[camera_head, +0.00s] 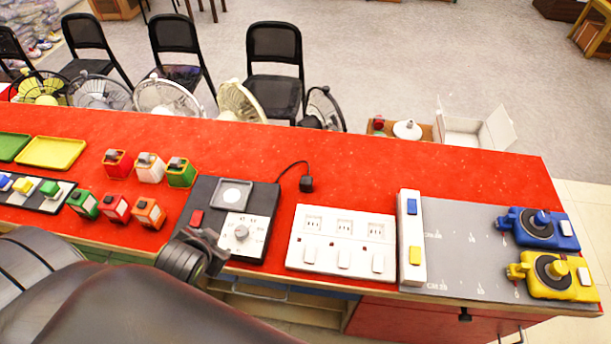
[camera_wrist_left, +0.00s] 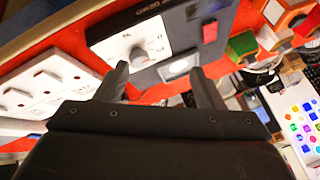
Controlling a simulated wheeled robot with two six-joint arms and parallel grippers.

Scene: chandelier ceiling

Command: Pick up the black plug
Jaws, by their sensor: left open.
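The black plug (camera_head: 307,184) lies on the red tabletop right of the black device, on a thin black cord that curves up from the device. The black device (camera_head: 205,195) has a red switch and a white dial panel (camera_head: 241,234). My left gripper (camera_head: 208,246) is at the device's front left corner, well left of and nearer than the plug. In the left wrist view my gripper (camera_wrist_left: 162,82) is open with nothing between its fingers, and the dial panel (camera_wrist_left: 135,42) shows beyond it. I do not see the plug in that view. My right gripper is not in view.
A white socket strip (camera_head: 340,242) lies just in front of the plug. A white switch block (camera_head: 412,237) and a grey board with blue and yellow devices (camera_head: 540,228) are to the right. Small coloured boxes (camera_head: 150,168) stand left. The red tabletop (camera_head: 420,165) behind and right of the plug is clear.

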